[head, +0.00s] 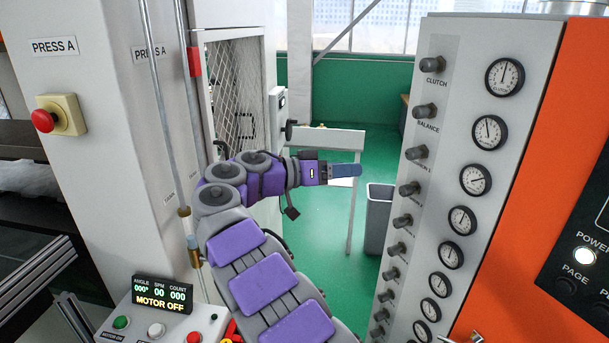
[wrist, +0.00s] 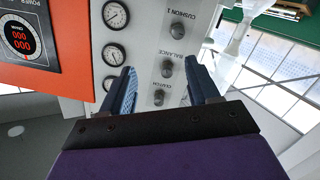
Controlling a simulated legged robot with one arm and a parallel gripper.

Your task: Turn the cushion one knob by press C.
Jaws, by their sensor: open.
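The cushion one knob (head: 415,152) is a dark round knob, third from the top in the column on the grey panel (head: 463,50) at right. In the wrist view the cushion one knob (wrist: 177,28) is near the top, beyond the fingertips. My gripper (head: 345,170) is to the left of the panel in the head view, apart from the knob. In the wrist view my gripper (wrist: 163,88) is open and empty, its blue fingers apart. The clutch knob (wrist: 159,97) appears between the fingers, with the balance knob (wrist: 168,68) above it. No press C label shows.
Several gauges (head: 475,180) line the panel beside the knobs, next to an orange cabinet (head: 535,150). Press A (head: 80,100) stands at left with a red stop button (head: 44,121). A grey bin (head: 377,222) and a small table (head: 325,138) stand behind on green floor.

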